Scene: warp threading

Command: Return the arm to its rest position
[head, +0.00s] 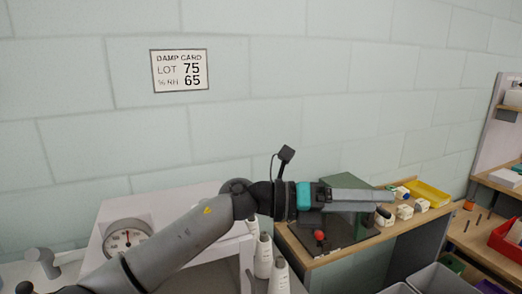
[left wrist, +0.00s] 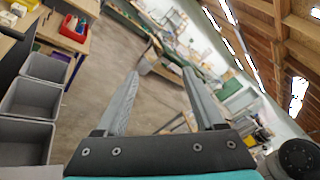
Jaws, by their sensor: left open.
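My left arm (head: 185,238) reaches in from the lower left of the head view, stretched to the right. Its gripper (head: 386,203), behind a teal band, points right, above or in front of a wooden-topped bench; the exact height is unclear. In the left wrist view the two grey fingers (left wrist: 160,73) stand apart with nothing between them, and the room shows beyond. The gripper hides part of a dark green box (head: 352,186) on the bench. My right gripper is in neither view.
The bench (head: 330,258) carries a red knob (head: 319,235), small white blocks (head: 404,211) and a yellow tray (head: 428,192). A round dial (head: 126,238) stands at left, white cones (head: 263,255) near the middle. Grey bins (left wrist: 30,98) show in the wrist view. A damp card (head: 179,70) hangs on the wall.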

